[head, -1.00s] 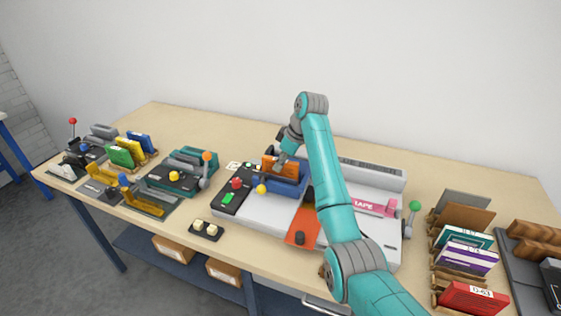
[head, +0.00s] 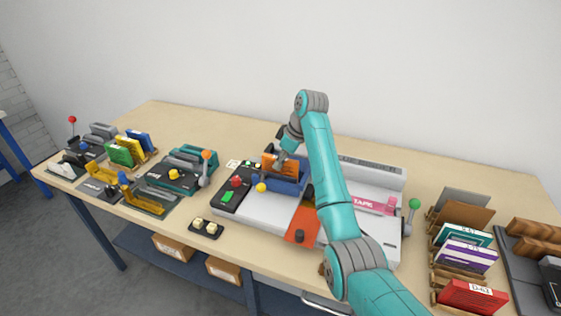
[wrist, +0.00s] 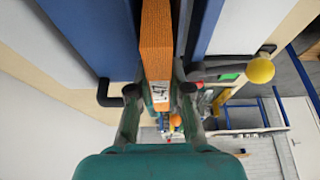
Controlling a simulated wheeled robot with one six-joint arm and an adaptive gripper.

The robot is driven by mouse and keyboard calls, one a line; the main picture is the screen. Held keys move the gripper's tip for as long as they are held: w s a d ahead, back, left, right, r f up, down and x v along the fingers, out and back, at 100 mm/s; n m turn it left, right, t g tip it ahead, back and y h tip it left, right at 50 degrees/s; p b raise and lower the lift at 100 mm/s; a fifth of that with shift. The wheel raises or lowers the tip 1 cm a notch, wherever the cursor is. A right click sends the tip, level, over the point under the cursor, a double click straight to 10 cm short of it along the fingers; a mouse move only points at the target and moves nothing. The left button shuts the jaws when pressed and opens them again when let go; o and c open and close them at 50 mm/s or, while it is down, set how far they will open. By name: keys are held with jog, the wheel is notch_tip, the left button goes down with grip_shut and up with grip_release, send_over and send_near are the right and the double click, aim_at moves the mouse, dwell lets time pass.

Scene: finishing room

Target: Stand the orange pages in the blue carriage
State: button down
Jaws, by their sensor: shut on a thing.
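The orange pages (head: 284,168) are a thick block at the blue carriage (head: 287,185) of the white machine. My gripper (head: 280,160) is shut on the orange pages from above. In the wrist view the pages (wrist: 156,38) run edge-on between my fingertips (wrist: 159,92), with a small white label at the near end. Blue walls of the carriage (wrist: 92,32) show on both sides of the pages, with a gap on the right. The bottom edge of the pages is hidden, so I cannot tell whether it touches the carriage floor.
A black panel with red and green buttons (head: 235,188) and a yellow knob (head: 261,188) are close by. An orange plate (head: 299,226) lies in front. A rack of upright books (head: 466,255) stands right. Smaller machines (head: 180,170) stand left. The bench front is mostly clear.

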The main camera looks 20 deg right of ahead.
jog(key=shift+f, duration=0.4)
jog(key=c, duration=1.4)
grip_release()
jog(key=shift+o, duration=0.2)
jog(key=shift+r, duration=0.1)
